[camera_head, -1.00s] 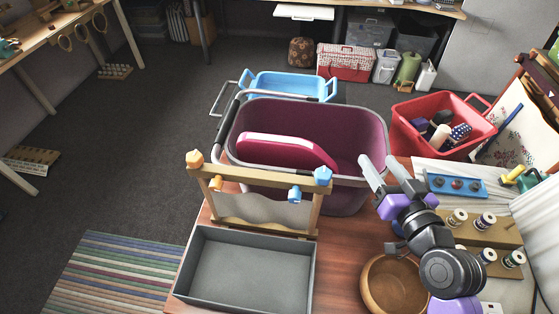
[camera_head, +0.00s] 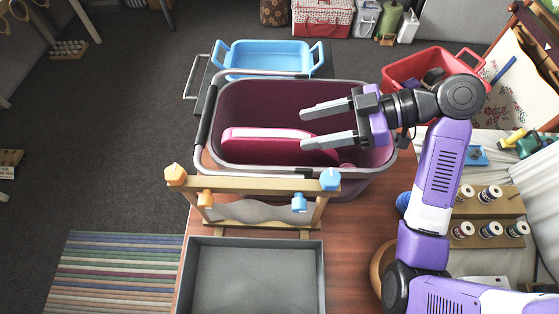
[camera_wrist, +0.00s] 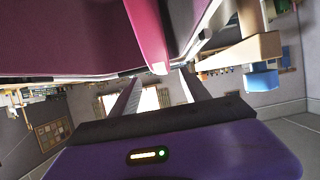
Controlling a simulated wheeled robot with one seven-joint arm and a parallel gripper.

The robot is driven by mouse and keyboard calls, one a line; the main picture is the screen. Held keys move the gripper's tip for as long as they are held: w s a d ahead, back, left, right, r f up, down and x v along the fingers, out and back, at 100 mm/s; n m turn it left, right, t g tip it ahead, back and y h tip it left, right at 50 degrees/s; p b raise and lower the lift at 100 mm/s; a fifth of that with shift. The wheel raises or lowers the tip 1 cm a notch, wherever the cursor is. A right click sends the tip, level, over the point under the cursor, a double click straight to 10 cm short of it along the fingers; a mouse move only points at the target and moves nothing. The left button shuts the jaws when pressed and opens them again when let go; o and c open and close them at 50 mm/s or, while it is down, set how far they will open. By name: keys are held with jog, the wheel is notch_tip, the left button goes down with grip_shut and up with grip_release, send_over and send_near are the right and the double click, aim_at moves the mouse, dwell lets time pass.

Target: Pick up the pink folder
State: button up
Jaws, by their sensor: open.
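The pink folder (camera_head: 262,141) lies inside a grey-rimmed basket with a maroon inside (camera_head: 290,98), near the basket's front wall, its upper edge showing. It also shows in the wrist view (camera_wrist: 147,30), at the top centre beyond the fingers. My gripper (camera_head: 305,129) is open, its two long grey fingers pointing left over the right half of the basket. The near finger appears over the folder's right end in the head view; I cannot tell whether it touches. Nothing shows between the fingers. The folder's lower part is hidden in the basket.
A wooden frame with blue and orange knobs (camera_head: 258,187) stands just in front of the basket. A grey tray (camera_head: 254,243) lies nearer.

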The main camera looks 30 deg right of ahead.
aim_at(287, 134)
jog(key=shift+p+x, duration=0.7)
jog(key=shift+x, duration=2.85)
jog(key=shift+s+a, duration=0.1)
jog(key=shift+s, duration=0.1)
grip_shut()
